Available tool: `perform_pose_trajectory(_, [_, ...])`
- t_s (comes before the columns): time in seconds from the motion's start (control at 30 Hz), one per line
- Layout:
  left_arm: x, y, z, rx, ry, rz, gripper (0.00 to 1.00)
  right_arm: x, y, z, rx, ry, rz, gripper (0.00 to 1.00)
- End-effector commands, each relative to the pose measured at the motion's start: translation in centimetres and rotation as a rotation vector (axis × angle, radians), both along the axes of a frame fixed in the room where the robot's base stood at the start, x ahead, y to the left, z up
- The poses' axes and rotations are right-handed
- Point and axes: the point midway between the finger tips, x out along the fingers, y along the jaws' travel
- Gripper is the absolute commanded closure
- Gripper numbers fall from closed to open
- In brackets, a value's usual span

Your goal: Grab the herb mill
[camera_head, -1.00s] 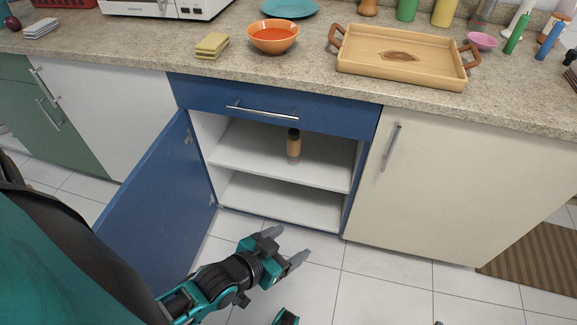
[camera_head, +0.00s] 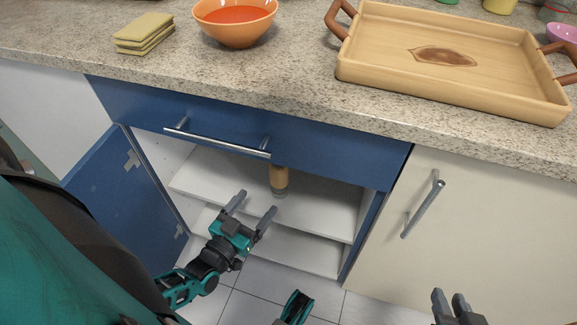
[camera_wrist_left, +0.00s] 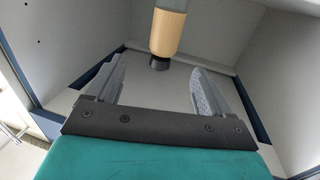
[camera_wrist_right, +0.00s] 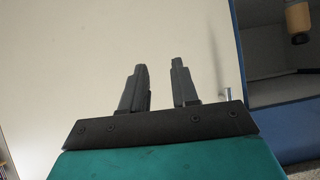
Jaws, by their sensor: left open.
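The herb mill (camera_head: 279,180), tan with a dark cap, stands on the upper shelf of the open blue cabinet; its top is hidden behind the drawer front in the head view. My left gripper (camera_head: 256,204) is open and empty at the cabinet opening, in front of the mill and slightly left of it. In the left wrist view the mill (camera_wrist_left: 168,33) shows beyond the fingers, roughly centred between them and apart from them. My right gripper (camera_head: 450,295) is empty, with a gap between its fingers, in front of the cream door. The mill (camera_wrist_right: 298,18) also shows in the right wrist view's corner.
The blue drawer (camera_head: 230,120) with its bar handle (camera_head: 217,142) juts above the opening. The blue door (camera_head: 110,200) stands open at left. The counter above holds a wooden tray (camera_head: 370,72), an orange bowl (camera_head: 237,30) and sponges (camera_head: 145,35). The shelf around the mill is clear.

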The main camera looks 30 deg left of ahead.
Motion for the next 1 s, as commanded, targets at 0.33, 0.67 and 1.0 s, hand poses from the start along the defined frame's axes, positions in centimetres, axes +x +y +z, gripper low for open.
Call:
perform_pose_trajectory(0.33, [5.6,0.4,-0.2,-0.001,-0.010,0.008,0.18,-0.5,0.2,-1.7,-0.001,0.025,0.006,0.71])
perform_pose_trajectory(0.67, [8.6,0.6,-0.3,0.000,-0.007,0.007,0.18,-0.2,0.6,-1.7,0.009,0.013,0.012,0.71])
perform_pose_trajectory(1.0, [12.6,1.1,-0.4,0.000,-0.005,0.007,0.18,0.2,1.3,-1.9,0.021,0.009,0.022,0.71])
